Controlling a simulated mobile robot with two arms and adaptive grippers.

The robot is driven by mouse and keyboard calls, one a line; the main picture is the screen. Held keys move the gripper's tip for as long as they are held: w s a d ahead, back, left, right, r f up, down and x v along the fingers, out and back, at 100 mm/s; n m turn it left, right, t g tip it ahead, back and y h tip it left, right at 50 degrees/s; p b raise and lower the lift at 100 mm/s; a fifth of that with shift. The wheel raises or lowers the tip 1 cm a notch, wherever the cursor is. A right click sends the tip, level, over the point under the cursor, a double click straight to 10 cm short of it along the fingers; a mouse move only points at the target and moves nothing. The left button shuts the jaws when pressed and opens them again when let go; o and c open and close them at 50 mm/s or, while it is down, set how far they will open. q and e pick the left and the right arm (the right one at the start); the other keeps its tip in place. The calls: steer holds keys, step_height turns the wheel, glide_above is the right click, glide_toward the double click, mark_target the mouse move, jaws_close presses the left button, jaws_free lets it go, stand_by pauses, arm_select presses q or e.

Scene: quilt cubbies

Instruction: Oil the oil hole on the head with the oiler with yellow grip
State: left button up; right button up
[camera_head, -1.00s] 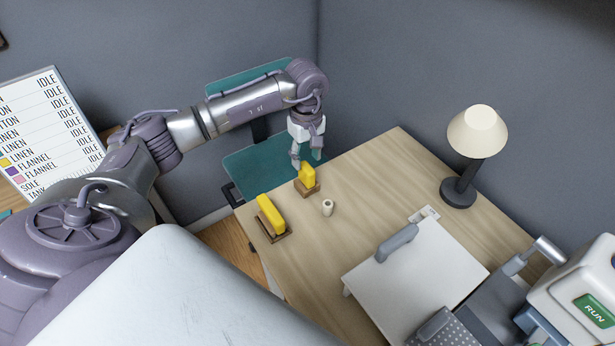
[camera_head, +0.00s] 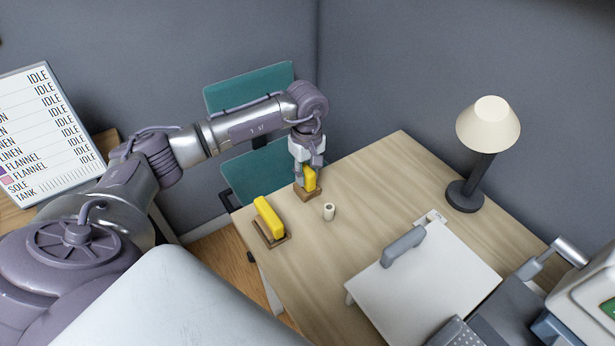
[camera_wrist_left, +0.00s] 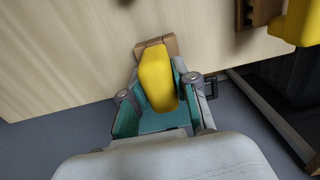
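Two yellow-gripped things rest on small brown wooden stands at the table's left end. The farther yellow grip (camera_head: 310,181) stands between the fingers of my left gripper (camera_head: 308,176). In the left wrist view this yellow grip (camera_wrist_left: 158,78) lies between the teal-padded fingers of the left gripper (camera_wrist_left: 158,92), which look apart, with a gap at the left finger. The nearer yellow grip (camera_head: 269,217) stands clear of the gripper. A white machine (camera_head: 588,275) is cut off at the right edge; no oil hole can be made out. My right gripper is not in view.
A small pale cylinder (camera_head: 329,212) stands close to the right of the yellow grips on the wooden table (camera_head: 385,185). A white board with a grey handle (camera_head: 402,246) lies nearer the machine. A lamp (camera_head: 487,125) stands at the back right. A teal chair (camera_head: 250,88) is behind the gripper.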

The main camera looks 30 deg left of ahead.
arm_select(q)
jaws_close()
steer(key=shift+r, duration=0.1)
steer(key=shift+r+p, duration=1.45)
steer(key=shift+r, duration=0.75)
steer(key=shift+r+p, duration=0.3)
steer(key=shift+r, duration=0.35)
